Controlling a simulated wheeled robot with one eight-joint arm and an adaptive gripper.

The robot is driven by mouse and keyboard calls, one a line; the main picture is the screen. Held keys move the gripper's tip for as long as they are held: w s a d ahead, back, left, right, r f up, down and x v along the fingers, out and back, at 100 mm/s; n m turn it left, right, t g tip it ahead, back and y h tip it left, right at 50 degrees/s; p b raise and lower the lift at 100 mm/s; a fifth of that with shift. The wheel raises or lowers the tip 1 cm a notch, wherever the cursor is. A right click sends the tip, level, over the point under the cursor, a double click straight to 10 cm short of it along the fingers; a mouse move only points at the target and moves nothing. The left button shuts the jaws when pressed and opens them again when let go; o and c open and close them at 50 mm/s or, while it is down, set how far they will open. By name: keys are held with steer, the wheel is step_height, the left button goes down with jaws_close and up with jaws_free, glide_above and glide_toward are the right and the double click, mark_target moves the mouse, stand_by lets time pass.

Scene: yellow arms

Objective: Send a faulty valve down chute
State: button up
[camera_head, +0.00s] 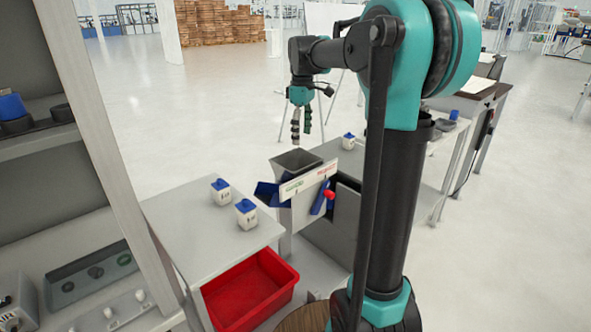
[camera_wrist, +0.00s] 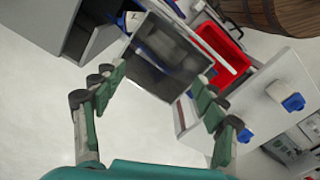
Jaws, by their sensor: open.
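My gripper (camera_head: 302,125) is open and empty above the grey chute hopper (camera_head: 297,161). In the wrist view its spread fingers (camera_wrist: 155,82) frame the hopper mouth (camera_wrist: 165,62); no valve shows between them. Two white valves with blue tops, a rear one (camera_head: 220,192) and a nearer one (camera_head: 246,215), stand upright on the bench left of the chute. A third similar valve (camera_head: 348,141) stands right of the hopper. I cannot tell which valve is faulty. A sign board (camera_head: 308,181) with green and red lettering fronts the hopper, with a red knob (camera_head: 330,194) beside it.
A red bin (camera_head: 250,291) sits below the bench (camera_head: 180,225), left of the chute. Blue chute parts (camera_head: 268,193) flank the sign. A shelf rack (camera_head: 95,120) stands at the left, and another table (camera_head: 478,100) at the right.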

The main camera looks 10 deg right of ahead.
step_height(320, 180, up, 12)
stand_by(0.6)
steer(key=s+d+f+m+t, duration=0.1)
steer(key=s+f+m, duration=0.3)
steer(key=s+f, duration=0.4)
steer(key=s+d+f+m+t, duration=0.1)
steer(key=s+f+m, duration=0.2)
steer(key=s+f, duration=0.6)
steer(key=s+d+f+m+t, duration=0.2)
steer(key=s+f, duration=0.7)
steer(key=f, duration=1)
steer(key=m, duration=0.2)
steer(key=shift+f+m, duration=0.3)
steer(key=shift+f, duration=0.05)
